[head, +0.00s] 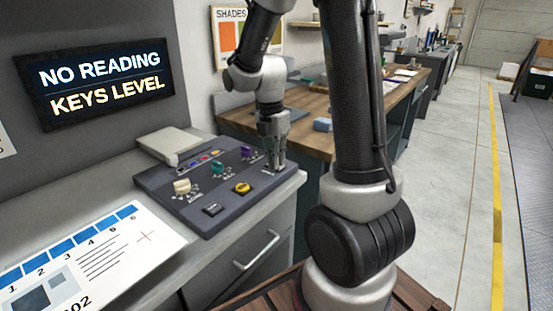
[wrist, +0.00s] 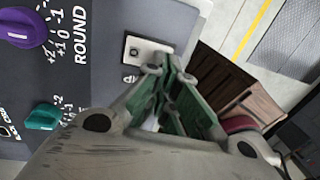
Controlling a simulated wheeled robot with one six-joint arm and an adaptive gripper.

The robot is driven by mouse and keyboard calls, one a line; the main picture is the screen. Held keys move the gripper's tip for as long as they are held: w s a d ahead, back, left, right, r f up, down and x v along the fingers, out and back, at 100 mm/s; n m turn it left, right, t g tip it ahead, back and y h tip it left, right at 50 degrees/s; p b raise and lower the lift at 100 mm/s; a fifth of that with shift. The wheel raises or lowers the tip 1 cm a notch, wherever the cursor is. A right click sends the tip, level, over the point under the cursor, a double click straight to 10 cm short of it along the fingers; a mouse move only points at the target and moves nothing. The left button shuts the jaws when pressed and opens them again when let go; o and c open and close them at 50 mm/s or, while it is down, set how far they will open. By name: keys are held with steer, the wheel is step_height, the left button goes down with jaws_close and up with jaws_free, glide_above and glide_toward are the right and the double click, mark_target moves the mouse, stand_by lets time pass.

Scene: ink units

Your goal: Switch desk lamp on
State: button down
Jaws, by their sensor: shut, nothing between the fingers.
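A dark grey control panel (head: 180,205) lies on the counter. A small pale switch plate (wrist: 140,48) with a dark part at its left side shows on the panel in the wrist view, just beyond my fingertips. Its label is partly hidden, so I cannot tell what it switches. In the head view my gripper hides that spot. My gripper (head: 279,168) points down at the right end of the panel; it also shows in the wrist view (wrist: 169,74). It is shut and empty. I cannot tell whether it touches the plate. No desk lamp is clearly visible.
A lit sign (head: 100,82) reads "NO READING KEYS LEVEL". A wooden bench (head: 310,130) stands behind.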

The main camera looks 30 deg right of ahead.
steer(key=shift+s+f, duration=0.15)
steer(key=shift+f, duration=0.25)
steer(key=shift+r, duration=0.1)
steer(key=shift+w+a+r, duration=0.2)
steer(key=shift+w+r, duration=0.05)
steer(key=shift+w, duration=0.5)
steer(key=shift+r, duration=0.3)
step_height(320, 180, up, 13)
steer(key=s, duration=0.1)
steer(key=shift+s+d+r, duration=0.15)
steer(key=shift+s+d, duration=0.15)
